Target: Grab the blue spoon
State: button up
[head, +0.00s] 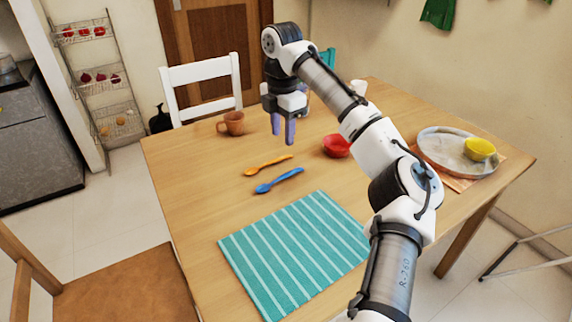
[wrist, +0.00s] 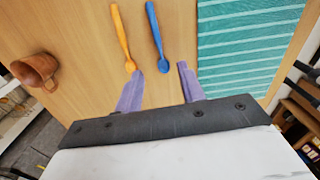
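The blue spoon (head: 279,181) lies flat on the wooden table, between an orange spoon (head: 268,165) and a teal striped placemat (head: 292,251). In the wrist view the blue spoon (wrist: 156,34) lies ahead of my fingers, with the orange spoon (wrist: 121,38) to its left and the placemat (wrist: 250,45) to its right. My gripper (head: 283,130) hangs above the table, fingers pointing down, higher than the spoons and apart from them. Its two purple fingers (wrist: 160,85) are spread with nothing between them. No part of the blue spoon is hidden in the head view.
A brown clay mug (head: 233,123) stands left of my gripper; it also shows in the wrist view (wrist: 35,70). A red bowl (head: 337,146) sits to the right. A plate (head: 440,150) with a yellow bowl (head: 480,149) is at the far right. Table left of the spoons is clear.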

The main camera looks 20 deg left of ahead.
send_over(284, 174)
jog(key=f, duration=0.8)
jog(key=shift+s+d+f, duration=0.1)
jog(key=shift+s+f, duration=0.1)
jog(key=shift+s, duration=0.2)
jog(key=shift+w+f, duration=0.15)
jog(key=shift+f, duration=1.15)
jog(key=shift+w+f, duration=0.15)
jog(key=shift+f, duration=1.15)
grip_shut()
